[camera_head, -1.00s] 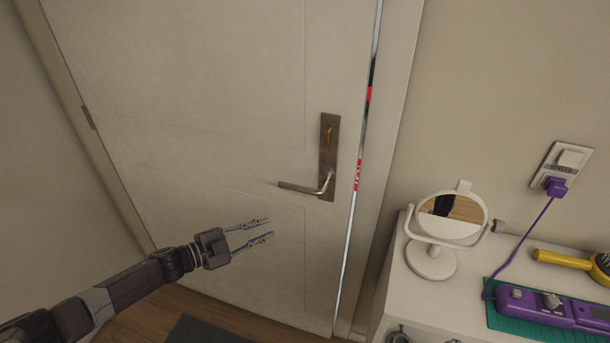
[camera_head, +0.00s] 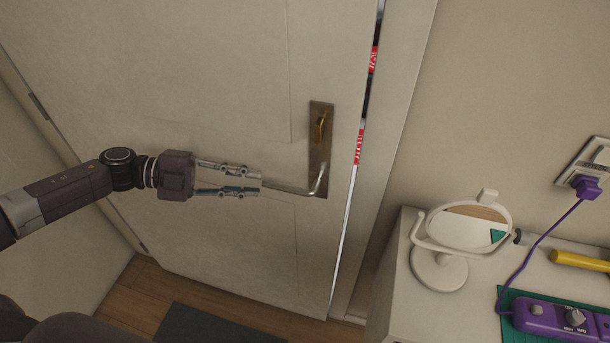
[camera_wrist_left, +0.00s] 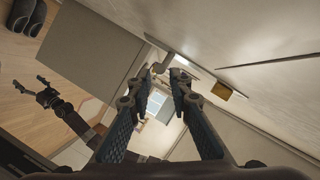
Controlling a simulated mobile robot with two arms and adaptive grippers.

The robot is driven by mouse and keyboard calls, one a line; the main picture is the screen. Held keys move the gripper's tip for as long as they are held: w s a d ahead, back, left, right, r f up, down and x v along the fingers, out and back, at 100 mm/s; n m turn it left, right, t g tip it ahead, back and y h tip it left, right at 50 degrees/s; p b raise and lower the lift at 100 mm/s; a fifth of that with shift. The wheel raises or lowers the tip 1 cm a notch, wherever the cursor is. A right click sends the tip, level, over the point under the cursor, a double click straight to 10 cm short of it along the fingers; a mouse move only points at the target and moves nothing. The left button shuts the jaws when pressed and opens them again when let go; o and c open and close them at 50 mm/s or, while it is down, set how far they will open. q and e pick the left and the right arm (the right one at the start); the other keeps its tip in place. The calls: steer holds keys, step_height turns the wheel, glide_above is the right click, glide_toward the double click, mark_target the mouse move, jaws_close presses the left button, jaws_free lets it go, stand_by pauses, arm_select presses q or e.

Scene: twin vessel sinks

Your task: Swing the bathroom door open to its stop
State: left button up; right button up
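The pale bathroom door (camera_head: 220,110) stands slightly ajar, with a narrow lit gap along its right edge. Its metal lever handle (camera_head: 295,190) points left from a worn plate (camera_head: 319,150). My left gripper (camera_head: 262,184) is at the lever's free end in the head view, fingers spread and partly covering it. In the left wrist view the fingers (camera_wrist_left: 167,76) are apart, with the lever (camera_wrist_left: 163,62) just past the tips; contact is unclear. My right gripper (camera_wrist_left: 30,82) shows only in the left wrist view, fingers apart and empty, away from the door.
A white cabinet (camera_head: 390,300) right of the door frame holds a round mirror (camera_head: 463,228) and a purple power strip (camera_head: 550,320) on a green mat. A dark mat (camera_head: 215,328) lies on the wooden floor before the door.

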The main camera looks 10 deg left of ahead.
mark_target(289, 187)
arm_select(q)
steer(key=shift+d, duration=0.1)
steer(key=shift+w+d, duration=0.1)
steer(key=shift+d, duration=0.25)
steer(key=p+x, duration=0.1)
steer(key=x, duration=0.2)
steer(key=p+x, duration=0.1)
steer(key=shift+s+d+r+p, duration=0.2)
steer(key=shift+d+r+p, duration=0.1)
steer(key=shift+d, duration=0.05)
steer(key=p+x, duration=0.1)
steer(key=x, duration=0.2)
steer(key=shift+w+d+f, duration=0.1)
steer(key=shift+w+f, duration=0.05)
steer(key=shift+f, duration=0.05)
steer(key=shift+p+x, duration=0.45)
steer(key=shift+x, duration=0.7)
steer(key=shift+w+d+f, duration=0.15)
steer(key=shift+d+f, duration=0.2)
arm_select(e)
steer(key=r, duration=0.2)
steer(key=s+r, duration=0.1)
steer(key=r, duration=0.1)
steer(key=shift+a+r, duration=0.1)
steer(key=shift+r, duration=0.25)
steer(key=shift+s, duration=0.15)
arm_select(q)
jaws_close()
arm_select(e)
steer(key=shift+s, duration=0.4)
